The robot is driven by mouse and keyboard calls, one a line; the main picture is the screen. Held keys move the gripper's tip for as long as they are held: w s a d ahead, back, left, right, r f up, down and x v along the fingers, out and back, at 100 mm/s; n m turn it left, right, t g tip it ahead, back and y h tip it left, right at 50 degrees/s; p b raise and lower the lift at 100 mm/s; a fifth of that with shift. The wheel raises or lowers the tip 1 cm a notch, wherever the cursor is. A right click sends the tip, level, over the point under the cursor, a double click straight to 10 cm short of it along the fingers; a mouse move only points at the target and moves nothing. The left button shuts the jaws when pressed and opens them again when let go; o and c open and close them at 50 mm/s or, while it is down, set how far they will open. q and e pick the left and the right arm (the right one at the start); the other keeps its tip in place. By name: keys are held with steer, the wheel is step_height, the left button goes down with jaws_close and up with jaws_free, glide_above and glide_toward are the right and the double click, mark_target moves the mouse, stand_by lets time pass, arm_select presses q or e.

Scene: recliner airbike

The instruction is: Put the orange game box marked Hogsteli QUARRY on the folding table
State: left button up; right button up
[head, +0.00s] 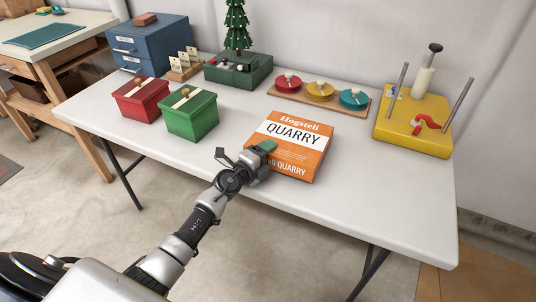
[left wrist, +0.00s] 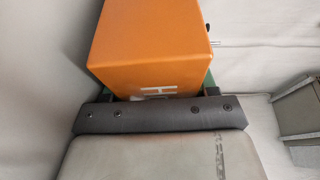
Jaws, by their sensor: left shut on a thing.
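The orange game box (head: 290,156) marked Hogsteli QUARRY, with a white band across its top face, is at the front middle of the white folding table (head: 385,200). Its top label faces up. I cannot tell for sure whether its underside touches the tabletop. My left gripper (head: 266,147) is shut on the left side of the box. In the left wrist view the box (left wrist: 150,40) fills the space beyond the dark gripper body, with part of a white letter showing; the fingers are mostly hidden. My right gripper is not in view.
A red box (head: 140,101) and a green box (head: 190,117) stand at the left. A blue drawer unit (head: 150,45), a small tree on a green base (head: 238,72) and a board of coloured discs (head: 320,93) line the back. A yellow device (head: 410,128) stands right. The front right is clear.

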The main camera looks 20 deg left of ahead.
arm_select(q)
steer(key=o, duration=1)
steer(key=shift+s+d+f+g, duration=0.1)
steer(key=shift+s+f+g, duration=0.05)
steer(key=shift+f, duration=0.2)
steer(key=shift+s+d+f+g, duration=0.1)
steer(key=shift+f+g, duration=0.05)
steer(key=shift+f, duration=0.2)
steer(key=shift+w+r+p, duration=0.1)
steer(key=shift+r+p, duration=0.15)
steer(key=shift+p, duration=0.15)
steer(key=shift+s+p, duration=0.45)
steer(key=shift+s, duration=0.3)
steer(key=shift+d+p+v, duration=0.1)
steer(key=shift+p+v, duration=0.15)
steer(key=shift+v, duration=0.45)
steer(key=shift+d+p+v, duration=0.15)
steer(key=shift+p+v, duration=0.05)
steer(key=shift+v, duration=0.5)
steer(key=shift+s+a+p, duration=0.1)
steer(key=shift+s+p, duration=0.35)
steer(key=shift+s, duration=1.95)
steer(key=shift+o, duration=0.2)
